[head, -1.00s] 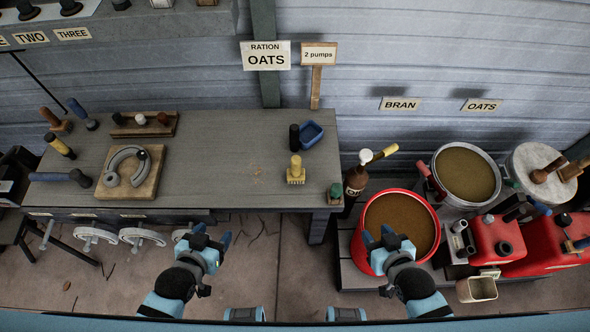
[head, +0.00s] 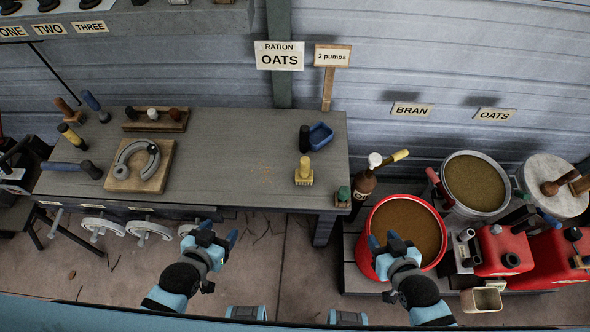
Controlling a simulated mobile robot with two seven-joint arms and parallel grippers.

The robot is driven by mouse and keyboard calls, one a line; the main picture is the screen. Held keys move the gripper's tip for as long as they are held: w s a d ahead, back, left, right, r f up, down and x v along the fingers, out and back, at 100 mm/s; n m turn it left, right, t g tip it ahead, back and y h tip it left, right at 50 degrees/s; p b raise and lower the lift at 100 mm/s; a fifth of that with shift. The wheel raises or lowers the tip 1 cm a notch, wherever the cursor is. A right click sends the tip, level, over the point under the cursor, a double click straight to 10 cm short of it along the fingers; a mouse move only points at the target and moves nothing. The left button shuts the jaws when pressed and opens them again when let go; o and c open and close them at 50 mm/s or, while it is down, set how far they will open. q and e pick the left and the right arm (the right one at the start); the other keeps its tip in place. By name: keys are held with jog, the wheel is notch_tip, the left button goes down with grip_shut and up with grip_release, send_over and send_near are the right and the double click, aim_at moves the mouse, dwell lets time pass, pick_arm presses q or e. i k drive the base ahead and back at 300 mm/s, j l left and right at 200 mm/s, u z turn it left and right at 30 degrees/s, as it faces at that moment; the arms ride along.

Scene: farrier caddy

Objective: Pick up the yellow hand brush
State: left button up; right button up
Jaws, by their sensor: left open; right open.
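The yellow hand brush (head: 304,172) stands upright on the right part of the grey workbench (head: 235,160), bristles down and handle up. My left gripper (head: 222,240) is open and empty, in front of the bench's front edge, below and left of the brush in the head view. My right gripper (head: 386,242) is open and empty, in front of the red tub, below and right of the brush. Neither gripper touches the brush, and nothing hides it.
A black cylinder (head: 304,138) and a blue tray (head: 320,135) stand just behind the brush. A green-topped item (head: 343,196) is at the bench's right corner. A horseshoe board (head: 140,165) lies at left. The red tub (head: 374,265) of feed stands right. The bench's middle is clear.

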aim_at(304, 176)
jog(key=j, duration=1)
jog(key=j+z, duration=0.15)
jog(key=j, duration=0.85)
jog(key=k, duration=0.05)
